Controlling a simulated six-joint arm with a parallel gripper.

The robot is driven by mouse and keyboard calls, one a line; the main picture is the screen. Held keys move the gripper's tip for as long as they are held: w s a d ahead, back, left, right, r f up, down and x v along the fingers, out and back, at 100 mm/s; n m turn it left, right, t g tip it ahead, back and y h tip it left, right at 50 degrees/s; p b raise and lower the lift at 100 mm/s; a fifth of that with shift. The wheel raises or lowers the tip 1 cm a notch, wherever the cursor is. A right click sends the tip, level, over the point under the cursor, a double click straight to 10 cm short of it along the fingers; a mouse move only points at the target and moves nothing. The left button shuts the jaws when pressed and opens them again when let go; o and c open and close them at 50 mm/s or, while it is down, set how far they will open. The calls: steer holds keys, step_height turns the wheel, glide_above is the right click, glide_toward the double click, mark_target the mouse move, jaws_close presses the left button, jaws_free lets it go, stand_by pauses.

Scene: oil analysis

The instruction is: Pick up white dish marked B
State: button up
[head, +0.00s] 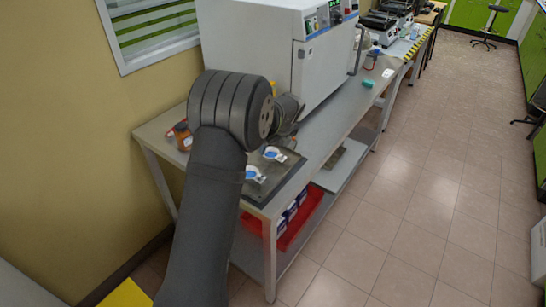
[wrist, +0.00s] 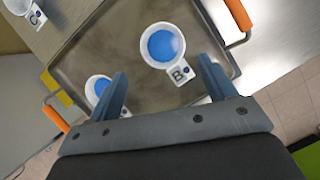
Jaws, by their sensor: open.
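The white dish marked B (wrist: 176,71) sits on a metal tray in the wrist view, with blue contents and its label tab toward my gripper. My gripper (wrist: 160,82) is open and empty, its two blue-grey fingers spread. Dish B lies ahead of and between the fingers, nearer the right one; whether it is within their reach in depth I cannot tell. Another white dish (wrist: 94,82) with blue contents is partly hidden behind the left finger. In the head view two white dishes with blue contents show on the tray, one at the back (head: 273,153) and one at the front (head: 254,173); their letters are unreadable there.
The metal tray (wrist: 100,42) has orange handles (wrist: 238,14) and lies on the bench (head: 318,134). A dish marked C (wrist: 20,6) stands outside it. A large white machine (head: 325,65) stands behind.

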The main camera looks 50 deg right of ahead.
mark_target(273, 153)
steer(key=shift+s+x, duration=0.2)
steer(key=shift+x, duration=2.75)
steer(key=shift+d, duration=0.2)
steer(key=c, duration=1)
steer(key=shift+c, duration=0.2)
